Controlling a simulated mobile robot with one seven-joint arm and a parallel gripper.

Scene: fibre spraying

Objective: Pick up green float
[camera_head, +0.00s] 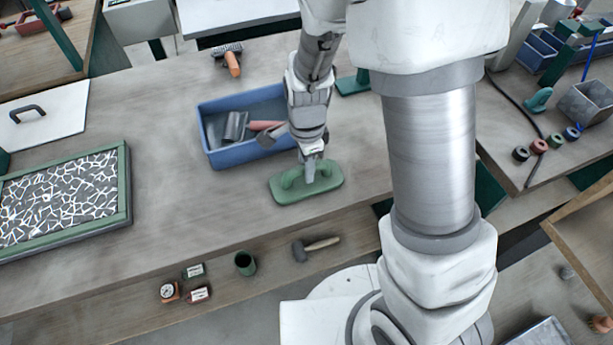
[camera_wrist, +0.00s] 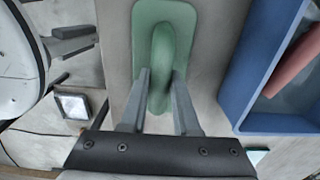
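The green float (camera_head: 290,191) lies flat on the workbench, in front of the blue bin. In the head view, my gripper (camera_head: 310,180) points down over it at the middle of its handle. In the wrist view, the float's green base (camera_wrist: 180,17) and raised handle show at the top middle. My gripper (camera_wrist: 161,75) has one grey finger on each side of the handle, close against it, and looks shut on it. The float looks level, and I see no clear gap under it.
The blue bin (camera_head: 208,146) holds several tools just behind the float. A green-framed tray (camera_head: 127,190) stands at the left. A brush (camera_head: 232,62) lies at the back. A hammer (camera_head: 318,245) and a green cup (camera_head: 245,263) are on the lower ledge in front.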

